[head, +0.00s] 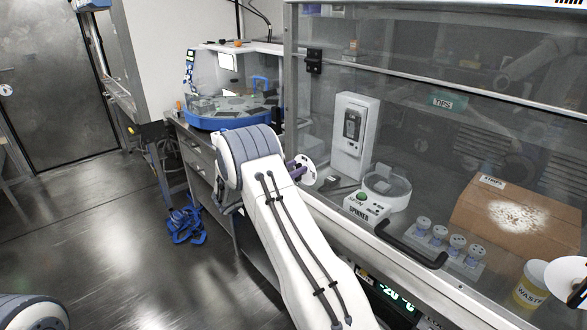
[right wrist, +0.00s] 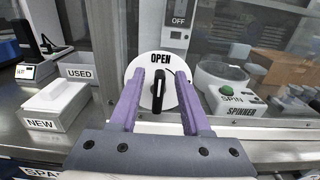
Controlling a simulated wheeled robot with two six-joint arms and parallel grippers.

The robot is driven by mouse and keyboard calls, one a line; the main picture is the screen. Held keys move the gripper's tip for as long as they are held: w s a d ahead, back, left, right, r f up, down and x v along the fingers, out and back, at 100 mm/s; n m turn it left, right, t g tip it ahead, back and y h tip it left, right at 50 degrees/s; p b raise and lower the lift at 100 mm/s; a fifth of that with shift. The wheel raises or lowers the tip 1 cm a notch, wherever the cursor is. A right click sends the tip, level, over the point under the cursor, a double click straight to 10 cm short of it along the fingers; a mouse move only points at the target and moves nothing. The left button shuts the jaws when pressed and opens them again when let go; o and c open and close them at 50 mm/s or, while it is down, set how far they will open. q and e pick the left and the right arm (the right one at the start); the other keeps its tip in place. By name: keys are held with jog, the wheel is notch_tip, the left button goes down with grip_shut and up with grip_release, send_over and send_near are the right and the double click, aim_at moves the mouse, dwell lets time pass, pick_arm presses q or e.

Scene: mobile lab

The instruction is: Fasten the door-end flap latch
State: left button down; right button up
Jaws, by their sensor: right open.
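The latch is a white disc (right wrist: 147,71) marked OPEN along its top, with a black knob (right wrist: 158,90) standing upright under the word. Its white disc also shows in the head view (head: 308,174), at the lower left of the clear flap (head: 330,110). My right gripper (right wrist: 159,74) has its purple fingers apart, one at each side of the knob, with nothing held. Whether the fingertips touch the disc I cannot tell. In the head view my right gripper (head: 297,172) is partly hidden by my arm. My left gripper is not in view.
Behind the flap stand the spinner (head: 367,207), a white switch box (head: 353,135) marked OFF, capped tubes (head: 440,236) and a cardboard box (head: 515,215). Another white disc (head: 562,275) is at the right edge. A NEW box (right wrist: 57,103) stands left of the latch. Floor is open at left.

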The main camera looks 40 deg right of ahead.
grip_shut()
